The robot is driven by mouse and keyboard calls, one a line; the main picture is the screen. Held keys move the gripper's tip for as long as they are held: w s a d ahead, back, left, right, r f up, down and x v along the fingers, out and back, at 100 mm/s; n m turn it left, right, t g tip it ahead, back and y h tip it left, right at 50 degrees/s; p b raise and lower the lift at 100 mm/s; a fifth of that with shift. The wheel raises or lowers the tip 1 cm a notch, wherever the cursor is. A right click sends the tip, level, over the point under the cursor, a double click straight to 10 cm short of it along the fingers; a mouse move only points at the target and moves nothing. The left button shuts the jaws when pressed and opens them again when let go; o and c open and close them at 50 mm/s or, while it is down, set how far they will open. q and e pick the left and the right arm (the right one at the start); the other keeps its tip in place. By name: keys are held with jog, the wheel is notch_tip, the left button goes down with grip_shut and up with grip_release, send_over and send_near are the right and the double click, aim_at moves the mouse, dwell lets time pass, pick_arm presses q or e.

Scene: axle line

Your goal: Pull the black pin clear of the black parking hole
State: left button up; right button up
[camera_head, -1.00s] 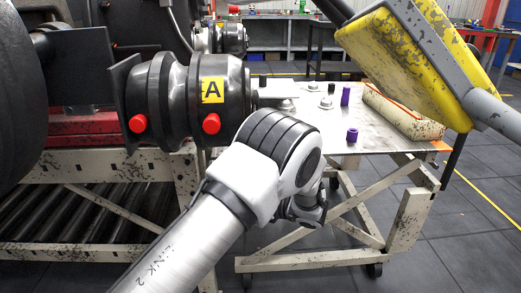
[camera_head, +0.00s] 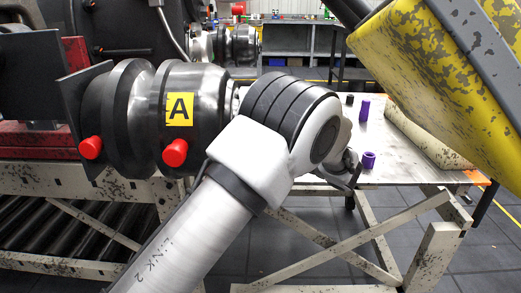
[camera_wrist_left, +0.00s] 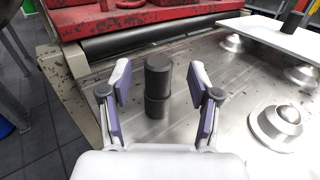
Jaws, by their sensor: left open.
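In the left wrist view a dark upright pin (camera_wrist_left: 157,84), taken as the black pin, stands at the metal table top, with a groove partway down. In the head view my left arm hides the gripper and this part of the table. My right gripper is in neither view.
A dark flanged axle part with yellow label A (camera_head: 180,108) and red caps stands at left. Purple cylinders (camera_head: 363,109) and another black piece (camera_head: 349,99) stand on the table (camera_head: 400,176). A scuffed yellow structure (camera_head: 450,70) overhangs the right.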

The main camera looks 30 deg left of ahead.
pick_arm(q)
jog(key=a, duration=0.3)
jog(key=shift+w+a+f, duration=0.1)
jog(key=shift+w, duration=0.05)
jog(key=shift+c, duration=0.7)
grip_shut()
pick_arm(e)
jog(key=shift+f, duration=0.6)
pick_arm(q)
notch_tip(320, 180, up, 9)
jog(key=p, duration=0.3)
jog(key=shift+r, duration=0.6)
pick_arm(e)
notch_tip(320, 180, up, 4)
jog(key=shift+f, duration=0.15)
